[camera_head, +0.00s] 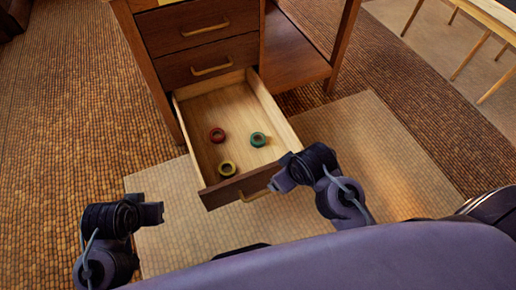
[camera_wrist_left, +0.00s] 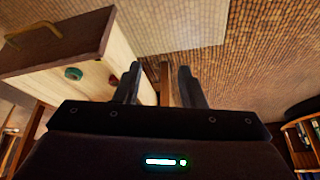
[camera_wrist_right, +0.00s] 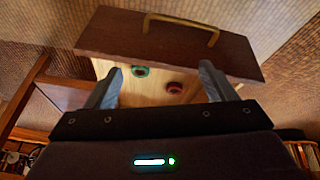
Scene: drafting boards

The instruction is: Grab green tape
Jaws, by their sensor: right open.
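The green tape (camera_head: 258,139) lies flat in the open wooden drawer, on the right side of its floor. A red tape (camera_head: 217,135) lies to its left and a yellow tape (camera_head: 227,169) lies nearer the drawer front. In the right wrist view the green tape (camera_wrist_right: 140,71) shows between the finger lines, beside the red tape (camera_wrist_right: 174,88); the yellow one is not visible there. My right gripper (camera_head: 279,182) is open and empty near the drawer front's right end. My left gripper (camera_head: 157,213) is open and empty, left of the drawer. The left wrist view also shows the green tape (camera_wrist_left: 73,73).
The drawer front (camera_head: 240,188) with its handle (camera_head: 254,196) stands between my body and the tapes. Two shut drawers (camera_head: 211,62) are above. The desk's leg and lower shelf (camera_head: 292,60) are at the right. Open floor mat (camera_head: 370,140) lies right of the drawer.

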